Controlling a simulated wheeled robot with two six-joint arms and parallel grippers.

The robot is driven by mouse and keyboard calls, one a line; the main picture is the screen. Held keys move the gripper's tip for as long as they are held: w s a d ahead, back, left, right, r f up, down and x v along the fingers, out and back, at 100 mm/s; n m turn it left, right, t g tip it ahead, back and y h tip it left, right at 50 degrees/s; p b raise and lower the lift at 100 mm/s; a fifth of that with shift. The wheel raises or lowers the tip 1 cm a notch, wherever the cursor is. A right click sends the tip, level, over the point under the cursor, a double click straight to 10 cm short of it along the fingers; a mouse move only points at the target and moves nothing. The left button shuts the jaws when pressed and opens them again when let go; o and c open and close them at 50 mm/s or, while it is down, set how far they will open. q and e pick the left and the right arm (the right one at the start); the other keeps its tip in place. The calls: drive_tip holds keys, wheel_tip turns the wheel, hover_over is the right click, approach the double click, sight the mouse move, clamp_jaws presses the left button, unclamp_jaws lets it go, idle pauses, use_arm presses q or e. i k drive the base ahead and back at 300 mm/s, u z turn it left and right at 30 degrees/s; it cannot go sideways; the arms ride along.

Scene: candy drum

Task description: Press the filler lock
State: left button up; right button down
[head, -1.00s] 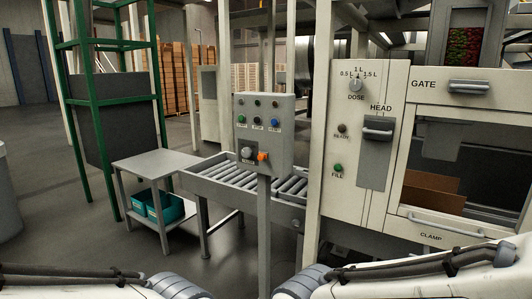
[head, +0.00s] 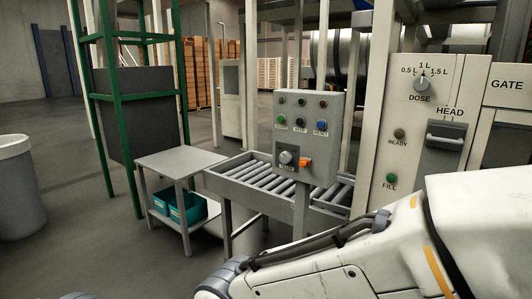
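The filler's cream front panel (head: 377,170) stands at the right in the head view. It carries the DOSE knob (head: 422,84), the dark READY lamp (head: 399,133), the green FILL button (head: 391,179) and the grey HEAD handle (head: 445,142) on a grey plate. No part with a readable "lock" label shows. The GATE label is at the right edge. My white arm link covers the lower right, hiding the panel's lower part and most of the gate. Neither gripper shows.
A grey control box (head: 324,118) with several buttons, a knob (head: 286,158) and an orange part (head: 306,163) stands before a roller conveyor (head: 232,184). A side table (head: 180,160) holds teal bins (head: 188,208) below. A grey bin (head: 18,195) stands left. Open floor lies front left.

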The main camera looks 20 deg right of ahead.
sight(303, 163)
drive_tip(key=u, duration=0.15)
drive_tip(key=i, duration=0.75)
drive_tip(key=z, duration=0.5)
drive_tip(key=i, duration=0.55)
drive_tip(key=z, duration=0.4)
